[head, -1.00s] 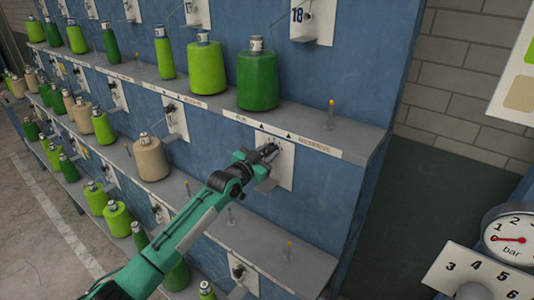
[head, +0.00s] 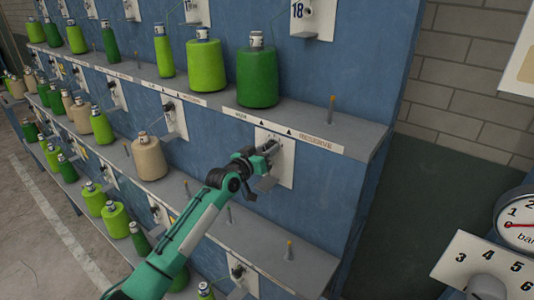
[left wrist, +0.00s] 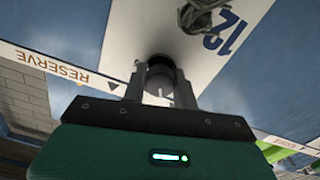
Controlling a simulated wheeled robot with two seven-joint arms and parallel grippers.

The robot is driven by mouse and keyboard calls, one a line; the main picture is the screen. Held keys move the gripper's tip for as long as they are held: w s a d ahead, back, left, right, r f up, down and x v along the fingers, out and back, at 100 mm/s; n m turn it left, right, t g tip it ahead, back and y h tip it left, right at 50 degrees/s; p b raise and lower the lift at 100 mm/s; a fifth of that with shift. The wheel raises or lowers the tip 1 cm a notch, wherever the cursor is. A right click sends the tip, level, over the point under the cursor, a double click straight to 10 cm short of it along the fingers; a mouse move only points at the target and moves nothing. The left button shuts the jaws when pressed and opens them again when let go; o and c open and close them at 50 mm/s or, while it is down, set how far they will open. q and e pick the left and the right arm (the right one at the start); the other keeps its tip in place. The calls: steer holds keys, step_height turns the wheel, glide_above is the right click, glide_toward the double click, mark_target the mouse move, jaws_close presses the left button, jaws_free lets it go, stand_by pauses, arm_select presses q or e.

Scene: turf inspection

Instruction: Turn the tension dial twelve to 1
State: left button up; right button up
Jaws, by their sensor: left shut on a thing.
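The white plate (left wrist: 190,35) marked 12 shows upside down in the left wrist view. The dark round tension dial (left wrist: 158,62) sits on it. My left gripper (left wrist: 160,80) is shut on this dial, one finger on each side. In the head view my left gripper (head: 268,149) reaches from below to the same white plate (head: 287,170), on the blue panel under the RESERVE label. There the gripper hides the dial, and I cannot read its setting. My right gripper is not in view.
A grey shelf (head: 355,135) with green yarn cones (head: 257,78) juts out just above the gripper. A lower shelf (head: 265,243) with thin pegs runs below the arm. A pressure gauge (head: 520,222) and a numbered plate (head: 490,262) stand at the right.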

arm_select(q)
steer(key=n, duration=0.4)
steer(key=shift+n, duration=0.4)
steer(key=n, duration=0.4)
steer(key=shift+p, duration=0.35)
steer(key=shift+n, duration=0.6)
steer(key=o, duration=1)
